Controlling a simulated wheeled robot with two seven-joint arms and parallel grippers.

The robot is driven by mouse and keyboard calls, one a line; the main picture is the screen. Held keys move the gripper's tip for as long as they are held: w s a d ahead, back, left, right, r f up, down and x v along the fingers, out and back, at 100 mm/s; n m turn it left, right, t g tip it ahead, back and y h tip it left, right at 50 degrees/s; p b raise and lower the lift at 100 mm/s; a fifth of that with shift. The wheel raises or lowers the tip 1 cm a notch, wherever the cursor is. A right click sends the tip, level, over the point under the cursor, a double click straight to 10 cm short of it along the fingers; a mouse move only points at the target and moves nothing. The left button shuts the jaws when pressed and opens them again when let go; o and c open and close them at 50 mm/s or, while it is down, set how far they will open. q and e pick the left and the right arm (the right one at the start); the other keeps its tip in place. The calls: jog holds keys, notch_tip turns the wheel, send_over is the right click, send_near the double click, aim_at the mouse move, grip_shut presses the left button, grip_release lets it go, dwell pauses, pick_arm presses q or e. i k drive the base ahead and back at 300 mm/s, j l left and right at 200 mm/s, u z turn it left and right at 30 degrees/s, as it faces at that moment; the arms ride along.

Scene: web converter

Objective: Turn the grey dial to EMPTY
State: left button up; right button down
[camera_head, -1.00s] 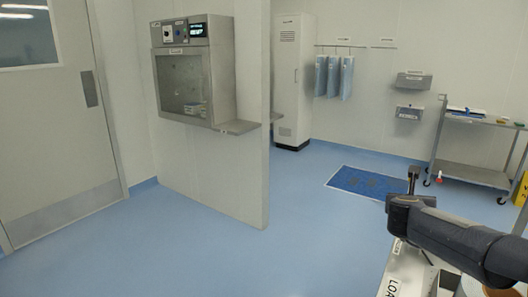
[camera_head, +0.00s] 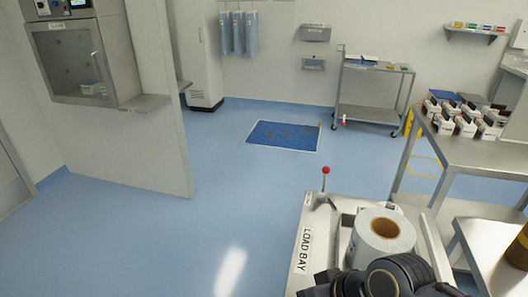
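I cannot make out a dial marked EMPTY. A small knob (camera_head: 42,6) shows on the wall cabinet (camera_head: 70,60) at the upper left, but its colour and markings are too small to tell and the cabinet's top is cut off. Dark rounded parts of my arm show at the bottom, in front of the white roll. No fingertips of either gripper are in view.
A stand labelled LOAD BAY (camera_head: 304,250) is close at the bottom right, with a red-knobbed lever (camera_head: 325,171) and a white roll (camera_head: 382,238). A steel table (camera_head: 470,150) with boxes stands right, a cart (camera_head: 370,112) behind. Blue floor (camera_head: 240,200) is clear at middle left.

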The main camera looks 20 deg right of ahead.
aim_at(389, 206)
jog(key=z, duration=2.45)
jog(key=k+j, duration=0.35)
jog(key=k, duration=0.15)
jog(key=k+j, duration=0.1)
jog(key=j, duration=0.35)
jog(key=k+j, duration=0.1)
jog(key=j, duration=0.35)
jog(key=k+j+u, duration=0.1)
jog(key=j, duration=0.35)
jog(key=i+j, duration=0.25)
jog(key=j, duration=0.15)
jog(key=i+j, duration=0.25)
jog(key=j, duration=0.15)
jog(key=i+j+u, duration=0.1)
jog(key=i+j, duration=0.15)
jog(key=j, duration=0.15)
jog(key=i, duration=0.6)
jog(key=i+l, duration=0.15)
jog(key=i, duration=0.5)
